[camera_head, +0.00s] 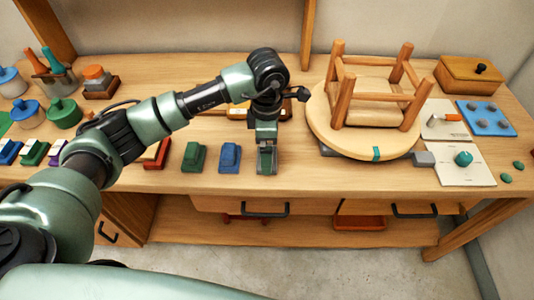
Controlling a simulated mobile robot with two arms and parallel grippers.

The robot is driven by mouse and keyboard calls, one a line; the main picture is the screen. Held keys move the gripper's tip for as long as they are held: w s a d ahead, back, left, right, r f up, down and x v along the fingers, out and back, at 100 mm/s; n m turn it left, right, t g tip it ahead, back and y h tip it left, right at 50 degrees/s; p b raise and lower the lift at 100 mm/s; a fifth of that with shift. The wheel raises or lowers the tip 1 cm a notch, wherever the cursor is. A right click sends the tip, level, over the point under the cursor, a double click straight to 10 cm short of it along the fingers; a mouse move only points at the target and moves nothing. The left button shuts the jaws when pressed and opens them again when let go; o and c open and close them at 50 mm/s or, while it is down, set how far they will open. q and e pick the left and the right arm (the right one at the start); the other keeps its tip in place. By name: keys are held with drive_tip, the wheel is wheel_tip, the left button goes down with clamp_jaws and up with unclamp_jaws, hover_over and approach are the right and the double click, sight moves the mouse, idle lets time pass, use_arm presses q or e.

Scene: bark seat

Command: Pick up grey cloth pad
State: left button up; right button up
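My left gripper (266,160) points down at the table's front part, just right of a blue block-shaped pad (229,157). Whether its fingers are open or shut is too small to tell. I cannot clearly make out a grey cloth pad; any pad under the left gripper is hidden by it. A small grey block (424,158) lies by the round wooden board, but I cannot tell if it is cloth. My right gripper is not in view.
A green block (193,157) sits left of the blue one. Jars (64,113) stand at left. A wooden box (470,75) and blue tray (505,128) are at right.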

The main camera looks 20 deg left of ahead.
use_arm(q)
drive_tip(key=shift+s+f, duration=0.1)
drive_tip(key=shift+f, duration=1.3)
drive_tip(key=c, duration=1.5)
drive_tip(key=shift+o, duration=0.2)
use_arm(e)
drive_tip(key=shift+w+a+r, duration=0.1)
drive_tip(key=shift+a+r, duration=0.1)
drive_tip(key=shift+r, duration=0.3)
use_arm(q)
drive_tip(key=shift+r, duration=0.15)
